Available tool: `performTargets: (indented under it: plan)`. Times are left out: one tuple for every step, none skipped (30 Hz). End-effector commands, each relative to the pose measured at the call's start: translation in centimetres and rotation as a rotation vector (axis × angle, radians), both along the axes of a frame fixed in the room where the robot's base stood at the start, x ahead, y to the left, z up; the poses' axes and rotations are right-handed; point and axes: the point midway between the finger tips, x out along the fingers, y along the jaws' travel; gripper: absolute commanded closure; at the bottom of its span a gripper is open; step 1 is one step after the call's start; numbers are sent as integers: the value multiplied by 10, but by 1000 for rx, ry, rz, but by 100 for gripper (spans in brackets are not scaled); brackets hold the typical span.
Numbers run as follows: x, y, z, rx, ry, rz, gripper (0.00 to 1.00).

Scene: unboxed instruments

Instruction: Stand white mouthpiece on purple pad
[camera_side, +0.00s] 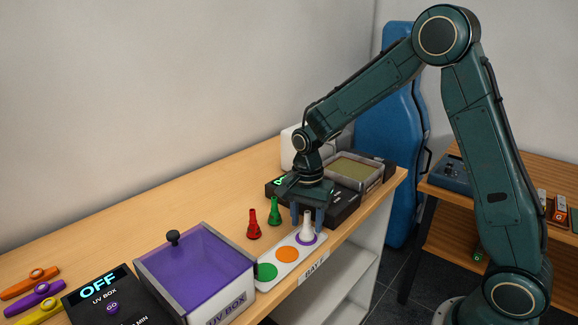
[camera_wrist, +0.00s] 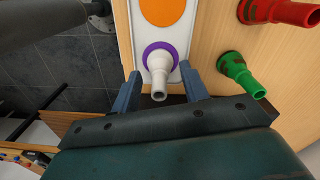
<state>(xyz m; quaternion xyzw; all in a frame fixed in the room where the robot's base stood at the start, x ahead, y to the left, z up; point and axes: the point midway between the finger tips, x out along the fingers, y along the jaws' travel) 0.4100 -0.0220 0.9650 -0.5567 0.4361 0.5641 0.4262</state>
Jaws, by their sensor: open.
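The white mouthpiece (camera_side: 307,226) stands upright on the purple pad (camera_side: 305,239) at the right end of a white tray. In the wrist view the mouthpiece (camera_wrist: 158,74) sits inside the purple ring (camera_wrist: 148,53), which shows around its base. My gripper (camera_side: 308,222) is above the pad, pointing down, and is open. In the wrist view its two fingers (camera_wrist: 160,90) are apart on either side of the mouthpiece, with visible gaps. The fingers partly cover the mouthpiece's surroundings in the side view.
The tray (camera_side: 279,284) also has an orange pad (camera_side: 287,254) and a green pad (camera_side: 266,271), both bare. Red (camera_side: 253,224) and green (camera_side: 274,211) mouthpieces stand behind it. A purple-lidded UV box (camera_side: 200,265) is left; a dark device (camera_side: 345,205) is close behind my gripper.

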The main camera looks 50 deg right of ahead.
Motion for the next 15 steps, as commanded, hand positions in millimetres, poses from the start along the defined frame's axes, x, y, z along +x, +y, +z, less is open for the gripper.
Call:
performTargets:
  plan:
    - [1, 0, 3, 0, -2, 0, 56]
    - [1, 0, 6, 0, -2, 0, 56]
    - [1, 0, 9, 0, -3, 0, 56]
    - [1, 0, 12, 0, -4, 0, 56]
    - [2, 0, 15, 0, -5, 0, 56]
    - [1, 0, 20, 0, -4, 0, 56]
    - [1, 0, 24, 0, -4, 0, 56]
    - [1, 0, 28, 0, -4, 0, 56]
    - [1, 0, 34, 0, -5, 0, 56]
    - [2, 0, 39, -1, -5, 0, 56]
    - [2, 0, 44, 0, -5, 0, 56]
    - [2, 0, 50, 0, -6, 0, 56]
    - [2, 0, 55, 0, -5, 0, 56]
    - [2, 0, 60, 0, -6, 0, 56]
    - [2, 0, 67, 0, -6, 0, 56]
